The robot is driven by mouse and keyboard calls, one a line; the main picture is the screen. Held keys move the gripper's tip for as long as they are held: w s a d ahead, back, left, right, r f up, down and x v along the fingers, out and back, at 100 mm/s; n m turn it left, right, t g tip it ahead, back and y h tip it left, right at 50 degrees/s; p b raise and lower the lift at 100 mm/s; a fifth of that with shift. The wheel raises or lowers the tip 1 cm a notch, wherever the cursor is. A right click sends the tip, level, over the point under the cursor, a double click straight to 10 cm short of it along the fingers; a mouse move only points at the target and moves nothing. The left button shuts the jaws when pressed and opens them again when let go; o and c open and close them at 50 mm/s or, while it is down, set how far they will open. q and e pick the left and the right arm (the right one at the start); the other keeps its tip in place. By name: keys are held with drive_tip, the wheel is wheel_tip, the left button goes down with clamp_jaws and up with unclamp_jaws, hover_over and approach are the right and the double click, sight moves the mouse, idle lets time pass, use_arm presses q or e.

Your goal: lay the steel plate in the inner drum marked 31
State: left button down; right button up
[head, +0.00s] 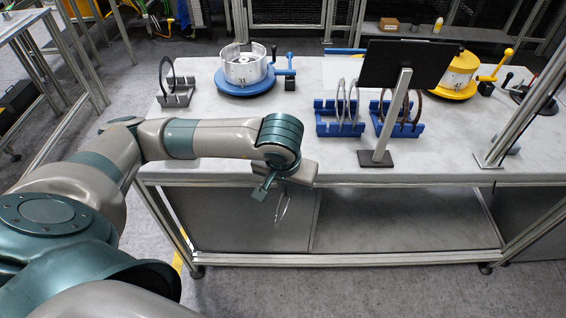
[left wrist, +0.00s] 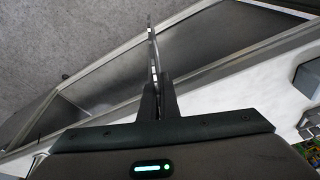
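My left gripper (head: 271,187) is shut on a thin, pale steel plate (head: 283,208). It holds the plate hanging in front of the table's front edge, below the tabletop. In the left wrist view the plate (left wrist: 152,48) shows nearly edge-on between the fingers (left wrist: 158,95). A silver drum (head: 244,68) stands on a round blue base (head: 245,86) at the back left of the table, well away from the gripper. A second silver drum (head: 460,68) stands on a yellow base at the back right, partly behind a black screen. The drum markings are too small to read surely. My right gripper is out of view.
A grey rack (head: 176,97) with dark rings stands left of the blue-based drum. Two blue racks (head: 338,128) with upright rings stand centre-right. A black screen (head: 405,64) on a post rises before them.

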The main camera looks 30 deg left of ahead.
use_arm(q)
drive_tip(key=s+d+f+m+h, duration=0.1)
drive_tip(key=s+d+f+m, duration=0.1)
drive_tip(key=s+d+f, duration=0.2)
wheel_tip(320, 180, down, 3)
drive_tip(key=shift+s+d+r, duration=0.1)
drive_tip(key=shift+s+d, duration=0.15)
drive_tip(key=shift+s, duration=0.35)
